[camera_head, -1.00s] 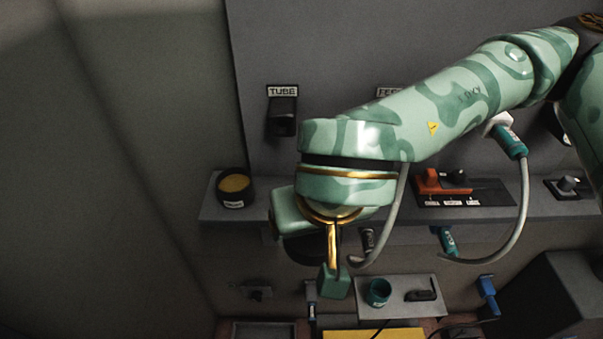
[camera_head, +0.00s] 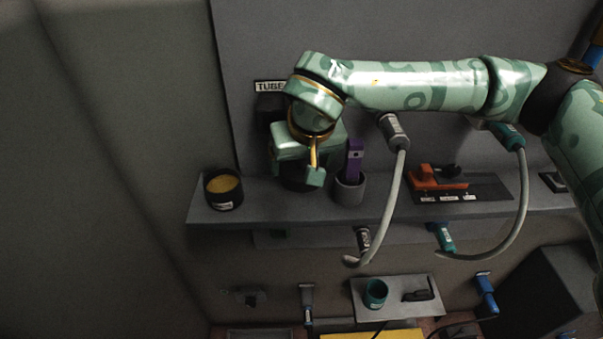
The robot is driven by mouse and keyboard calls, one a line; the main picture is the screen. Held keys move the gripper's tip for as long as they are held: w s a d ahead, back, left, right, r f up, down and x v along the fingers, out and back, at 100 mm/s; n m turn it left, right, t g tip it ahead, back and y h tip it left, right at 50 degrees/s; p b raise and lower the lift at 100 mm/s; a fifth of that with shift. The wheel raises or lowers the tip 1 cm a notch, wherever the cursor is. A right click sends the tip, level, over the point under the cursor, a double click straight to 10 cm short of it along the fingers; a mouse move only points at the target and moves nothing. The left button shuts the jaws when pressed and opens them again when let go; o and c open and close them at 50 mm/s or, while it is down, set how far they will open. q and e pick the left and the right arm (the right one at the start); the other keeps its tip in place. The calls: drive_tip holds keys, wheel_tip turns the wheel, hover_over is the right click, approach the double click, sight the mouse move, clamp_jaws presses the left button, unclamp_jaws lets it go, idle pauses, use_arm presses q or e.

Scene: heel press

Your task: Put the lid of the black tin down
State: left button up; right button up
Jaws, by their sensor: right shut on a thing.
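The black tin (camera_head: 223,199) stands open near the left end of the shelf, with yellow-brown contents showing and a pale label on its front. My right gripper (camera_head: 300,176) is over the shelf to the right of the tin, shut on the dark lid (camera_head: 293,185). Only part of the lid shows beneath the gripper; the fingers and hand hide the rest. I cannot tell whether the lid touches the shelf. My left gripper is not in view.
A grey cup (camera_head: 348,190) with a purple item stands on the shelf (camera_head: 262,213) close to the right of the gripper. An orange-and-black unit (camera_head: 438,178) sits farther right. A lower tray (camera_head: 398,301) holds a teal cup (camera_head: 376,292). A hose hangs by my arm.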

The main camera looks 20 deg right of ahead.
sight(304, 168)
wheel_tip(304, 168, down, 3)
drive_tip(key=shift+f+b, duration=0.15)
drive_tip(key=shift+b, duration=0.35)
drive_tip(key=shift+w+f, duration=0.2)
drive_tip(key=shift+r, duration=0.15)
drive_tip(key=shift+f, duration=0.6)
drive_tip(key=o, duration=0.8)
drive_tip(key=shift+c, duration=0.2)
